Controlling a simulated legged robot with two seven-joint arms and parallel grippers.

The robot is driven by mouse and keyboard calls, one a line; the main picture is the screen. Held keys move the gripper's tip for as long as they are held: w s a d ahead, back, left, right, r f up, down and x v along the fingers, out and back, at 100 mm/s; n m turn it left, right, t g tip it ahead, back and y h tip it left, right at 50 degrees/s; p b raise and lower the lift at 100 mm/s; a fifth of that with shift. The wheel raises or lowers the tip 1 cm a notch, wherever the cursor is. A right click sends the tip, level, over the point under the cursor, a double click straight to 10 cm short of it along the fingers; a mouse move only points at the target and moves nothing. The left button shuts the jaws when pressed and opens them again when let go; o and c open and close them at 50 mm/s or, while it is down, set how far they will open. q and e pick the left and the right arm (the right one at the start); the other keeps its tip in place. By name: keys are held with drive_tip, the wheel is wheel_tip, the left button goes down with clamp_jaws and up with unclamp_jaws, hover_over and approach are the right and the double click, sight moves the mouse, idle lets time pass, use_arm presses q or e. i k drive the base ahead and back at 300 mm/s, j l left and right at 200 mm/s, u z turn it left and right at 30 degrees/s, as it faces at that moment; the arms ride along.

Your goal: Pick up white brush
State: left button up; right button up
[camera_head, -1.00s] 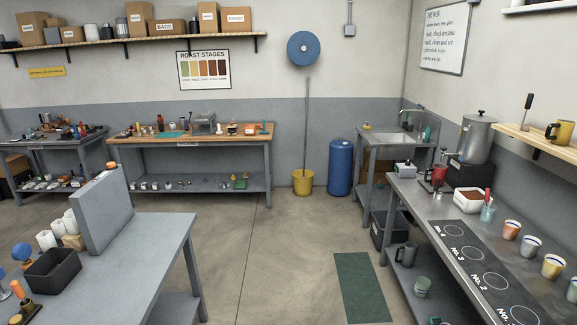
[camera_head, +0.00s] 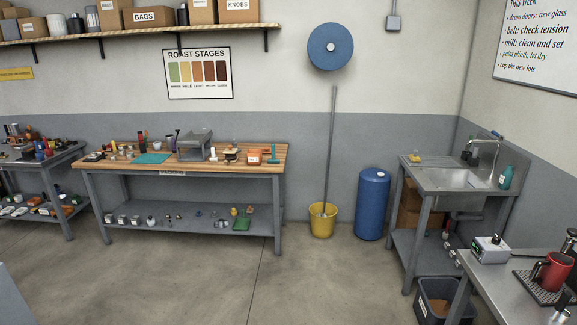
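I cannot make out a white brush for certain in the head view. Many small items stand on the wooden-topped workbench (camera_head: 180,170) against the back wall, too small to name surely. Among them are a teal mat (camera_head: 152,158), a grey machine (camera_head: 194,145), an orange box (camera_head: 254,158) and a teal T-shaped tool (camera_head: 273,155). Neither of my grippers is in view.
Open floor (camera_head: 210,275) lies before the workbench. A yellow bucket (camera_head: 322,225) with a pole and a blue barrel (camera_head: 372,205) stand right of it. A sink stand (camera_head: 440,179) and a counter (camera_head: 500,285) are at right. A dark bin (camera_head: 432,300) is on the floor.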

sight(214, 159)
drive_tip(key=i+u, duration=0.1)
drive_tip(key=i, duration=0.4)
drive_tip(key=i+l+u, duration=0.1)
drive_tip(key=i, duration=0.35)
drive_tip(key=i+l+u, duration=0.1)
drive_tip(key=i, duration=0.4)
drive_tip(key=i+l+u, duration=0.15)
drive_tip(key=i, duration=0.3)
drive_tip(key=i+l+u, duration=0.1)
drive_tip(key=i, duration=0.4)
drive_tip(key=i+l+u, duration=0.45)
drive_tip(key=i, duration=0.15)
drive_tip(key=i+j+z, duration=0.1)
drive_tip(key=z, duration=0.3)
drive_tip(key=i+j+z, duration=0.1)
drive_tip(key=z, duration=0.3)
drive_tip(key=i+j+z, duration=0.1)
drive_tip(key=j+z, duration=0.3)
drive_tip(key=l, duration=0.15)
